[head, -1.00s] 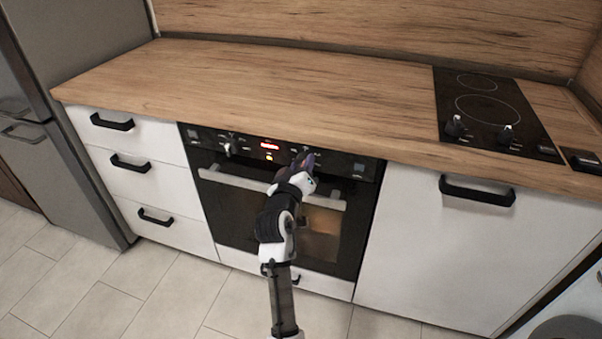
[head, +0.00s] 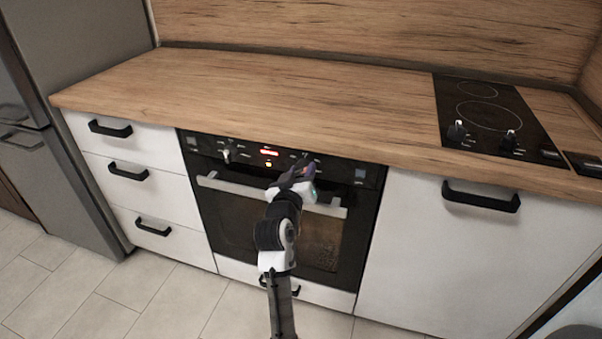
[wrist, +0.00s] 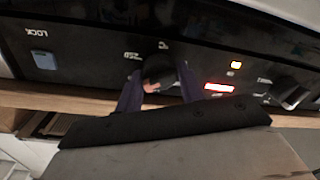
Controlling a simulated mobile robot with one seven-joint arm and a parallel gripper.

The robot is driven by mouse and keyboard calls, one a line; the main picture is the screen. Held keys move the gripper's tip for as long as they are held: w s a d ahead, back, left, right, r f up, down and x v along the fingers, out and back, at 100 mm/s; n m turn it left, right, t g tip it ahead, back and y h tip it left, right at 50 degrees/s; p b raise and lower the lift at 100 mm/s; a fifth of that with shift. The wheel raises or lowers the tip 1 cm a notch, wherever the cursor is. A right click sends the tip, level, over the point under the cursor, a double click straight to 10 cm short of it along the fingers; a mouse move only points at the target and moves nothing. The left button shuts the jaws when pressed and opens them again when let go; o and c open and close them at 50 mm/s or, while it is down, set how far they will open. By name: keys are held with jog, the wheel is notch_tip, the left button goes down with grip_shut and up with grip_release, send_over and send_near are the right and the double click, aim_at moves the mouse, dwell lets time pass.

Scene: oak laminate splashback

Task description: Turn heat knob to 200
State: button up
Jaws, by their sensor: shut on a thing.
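The black oven panel (head: 245,152) has a heat knob at its right part and a second knob (head: 229,151) at its left part. My gripper (head: 301,168) is at the right knob, which it mostly hides in the head view. In the wrist view the dark knob (wrist: 158,71) sits between my two purple fingers, and my gripper (wrist: 160,84) is shut on it. Small white marks surround the knob, but I cannot read its setting. A lit red display (wrist: 218,87) is beside it.
The oven door handle (head: 240,189) runs just below the panel, behind my gripper. The wooden worktop (head: 270,95) overhangs above. A hob (head: 490,115) with two knobs is at the right, and white drawers (head: 135,180) are at the left.

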jog(key=o, duration=1)
jog(key=b+v, duration=0.1)
jog(key=v, duration=1.3)
jog(key=shift+b, duration=0.35)
